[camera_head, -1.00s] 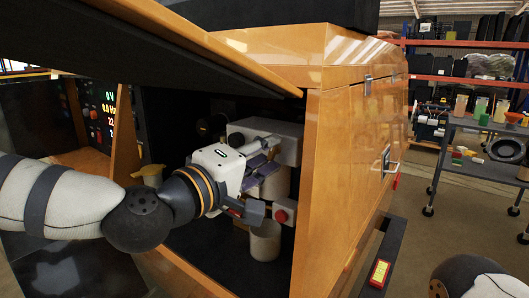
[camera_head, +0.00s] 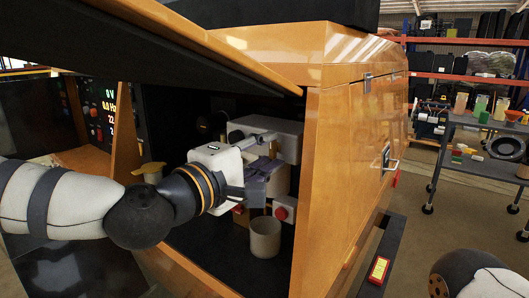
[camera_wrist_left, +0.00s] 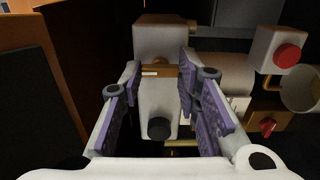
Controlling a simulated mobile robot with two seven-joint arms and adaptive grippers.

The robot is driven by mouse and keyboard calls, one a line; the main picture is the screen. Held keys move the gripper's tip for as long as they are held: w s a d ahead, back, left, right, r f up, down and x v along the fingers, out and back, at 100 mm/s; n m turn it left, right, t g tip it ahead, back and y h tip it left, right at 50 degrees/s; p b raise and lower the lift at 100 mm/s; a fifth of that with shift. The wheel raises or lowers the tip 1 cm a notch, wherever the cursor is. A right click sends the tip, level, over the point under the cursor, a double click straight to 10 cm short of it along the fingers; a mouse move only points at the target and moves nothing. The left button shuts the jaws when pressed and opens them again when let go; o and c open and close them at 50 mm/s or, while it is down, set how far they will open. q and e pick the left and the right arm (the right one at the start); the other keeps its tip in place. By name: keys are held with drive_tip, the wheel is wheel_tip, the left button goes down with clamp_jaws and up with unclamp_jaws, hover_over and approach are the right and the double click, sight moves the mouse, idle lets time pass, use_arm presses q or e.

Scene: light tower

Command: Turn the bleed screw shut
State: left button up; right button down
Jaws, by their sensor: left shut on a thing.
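The bleed screw (camera_wrist_left: 162,70) appears as a brass-coloured crossbar with a small white mark, between my fingertips in the left wrist view. My left gripper (camera_wrist_left: 160,82) is shut on it, with a purple pad on either side. In the head view my left gripper (camera_head: 266,178) reaches into the open orange cabinet (camera_head: 335,150) and hides the screw. A pale block with a black knob (camera_wrist_left: 158,128) shows between the fingers in the wrist view. My right gripper is out of view; only part of that arm shows at lower right.
A red button (camera_head: 280,213) on a pale box and an open cup (camera_head: 265,240) are just below the gripper. A red wing-shaped knob (camera_wrist_left: 267,126) is right of the fingers. The raised panel (camera_head: 215,55) hangs over my arm, and the cabinet wall stands close on the right.

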use_arm(q)
drive_tip(key=o, duration=1.2)
drive_tip(key=shift+c, duration=0.2)
drive_tip(key=v, duration=0.7)
drive_tip(key=shift+s, duration=0.2)
drive_tip(key=shift+a, duration=0.1)
